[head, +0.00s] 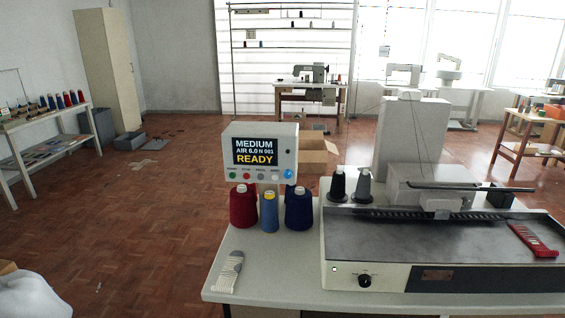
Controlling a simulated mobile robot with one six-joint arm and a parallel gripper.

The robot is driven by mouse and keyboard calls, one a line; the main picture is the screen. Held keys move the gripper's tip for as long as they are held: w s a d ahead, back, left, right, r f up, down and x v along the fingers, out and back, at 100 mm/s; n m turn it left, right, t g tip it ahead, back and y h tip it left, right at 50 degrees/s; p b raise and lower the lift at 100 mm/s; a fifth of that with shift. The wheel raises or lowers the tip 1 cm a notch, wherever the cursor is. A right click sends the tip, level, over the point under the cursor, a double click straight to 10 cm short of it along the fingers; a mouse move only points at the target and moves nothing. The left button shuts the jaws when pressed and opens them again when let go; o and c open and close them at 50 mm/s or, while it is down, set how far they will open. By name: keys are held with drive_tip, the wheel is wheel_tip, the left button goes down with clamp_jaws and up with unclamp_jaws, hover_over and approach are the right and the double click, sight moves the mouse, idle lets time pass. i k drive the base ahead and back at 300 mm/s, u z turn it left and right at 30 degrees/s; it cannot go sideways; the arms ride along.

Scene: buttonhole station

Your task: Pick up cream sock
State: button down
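A cream sock (230,272) with a grey patch lies flat on the left end of the pale table (262,268), near its front left edge. It lies left of the machine and in front of the thread cones, with clear table around it. My gripper does not show in the head view, so its place and state are hidden.
Red (243,207), blue (270,212) and navy (299,208) cones stand behind the sock, by a display panel (261,152) reading "READY". The machine (395,245) fills the table's right, with a red sock (531,240) on top. Wooden floor left is mostly clear.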

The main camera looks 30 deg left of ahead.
sight(233, 266)
drive_tip(key=u, duration=4.5)
drive_tip(key=i, duration=0.1)
drive_tip(key=z, duration=2.85)
drive_tip(key=i, duration=0.6)
drive_tip(key=u, duration=0.05)
drive_tip(key=k, duration=0.6)
drive_tip(key=u, duration=0.05)
